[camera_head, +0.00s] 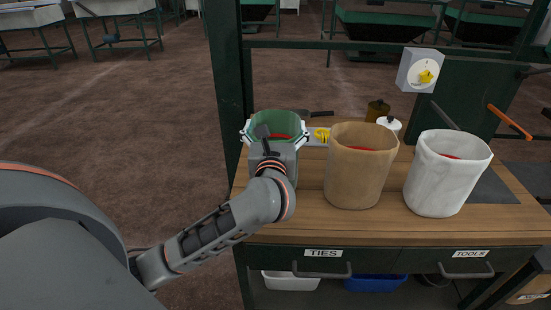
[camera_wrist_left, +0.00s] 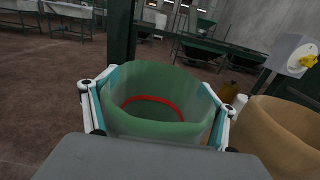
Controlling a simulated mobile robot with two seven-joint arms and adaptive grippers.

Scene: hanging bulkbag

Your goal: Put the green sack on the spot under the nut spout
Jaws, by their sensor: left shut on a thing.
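The green sack (camera_head: 275,124) is an open-topped, round sack with a red ring inside, at the left end of the wooden bench. My left gripper (camera_head: 275,135) is shut around it, with a finger on each side. In the left wrist view the sack (camera_wrist_left: 160,80) stands upright between the two fingers of the left gripper (camera_wrist_left: 155,105). Its base is hidden by my gripper and wrist, so I cannot tell whether it touches the bench. The nut spout and the spot under it cannot be made out. My right gripper is not in view.
A brown sack (camera_head: 358,168) and a white sack (camera_head: 445,175) stand on the bench (camera_head: 300,225) right of the green one. A grey box with a yellow knob (camera_head: 421,71) is behind. A dark green post (camera_head: 230,70) rises at the bench's left. Open floor (camera_head: 130,130) lies left.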

